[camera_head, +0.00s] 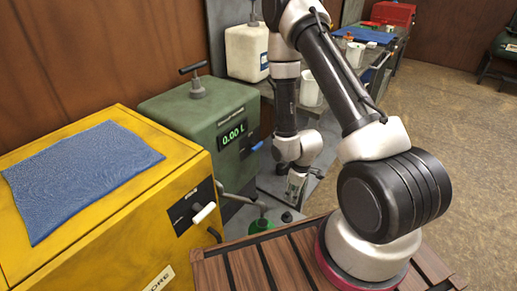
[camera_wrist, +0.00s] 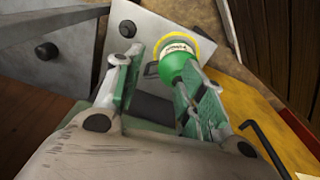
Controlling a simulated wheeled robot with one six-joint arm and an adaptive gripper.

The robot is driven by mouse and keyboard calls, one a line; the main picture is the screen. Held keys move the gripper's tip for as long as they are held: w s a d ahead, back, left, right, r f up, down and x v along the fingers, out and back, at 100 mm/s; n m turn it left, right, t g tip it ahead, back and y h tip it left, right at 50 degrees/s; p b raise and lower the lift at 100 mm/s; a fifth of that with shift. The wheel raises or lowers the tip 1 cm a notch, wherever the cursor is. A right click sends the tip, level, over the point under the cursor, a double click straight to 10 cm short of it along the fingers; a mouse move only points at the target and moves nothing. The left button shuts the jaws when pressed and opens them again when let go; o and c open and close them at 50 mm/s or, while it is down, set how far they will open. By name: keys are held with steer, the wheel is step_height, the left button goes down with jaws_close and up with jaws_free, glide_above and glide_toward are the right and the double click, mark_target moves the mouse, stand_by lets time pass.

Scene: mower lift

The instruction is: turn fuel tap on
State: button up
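A white lever handle (camera_head: 204,213) sticks out from a black panel (camera_head: 188,208) on the front of the yellow cabinet (camera_head: 110,255). The panel's lettering is too small to read, so I cannot tell whether this is the fuel tap. The green dispenser (camera_head: 165,125) behind it shows 0.00 L on its display (camera_head: 233,133), with a blue part (camera_head: 257,146) at its side. My gripper (camera_head: 297,188) hangs low to the right of both. In the wrist view, my gripper (camera_wrist: 155,72) has its fingers apart, with nothing visibly held.
A blue cloth (camera_head: 82,178) lies on the cabinet. A dark T-handle (camera_head: 194,69) tops the dispenser. Green containers (camera_head: 260,226) stand low beside the slatted wooden surface (camera_head: 250,270). A white jug (camera_head: 246,52) stands behind. Open floor (camera_head: 455,130) lies at right.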

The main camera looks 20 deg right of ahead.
step_height(320, 180, down, 8)
steer(key=w+a+r+n+t+y, duration=0.1)
steer(key=w+a+n+t, duration=0.1)
steer(key=w+n+t, duration=0.15)
steer(key=n+t+y, duration=0.2)
steer(key=n+t, duration=0.8)
steer(key=t, duration=0.1)
glide_toward(258, 147)
steer(key=w, duration=0.2)
steer(key=x, duration=0.8)
steer(key=shift+s+a+f, duration=0.1)
steer(key=shift+s+f, duration=0.05)
steer(key=shift+f, duration=0.15)
steer(key=shift+c, duration=0.2)
steer(key=shift+m, duration=0.25)
jaws_close()
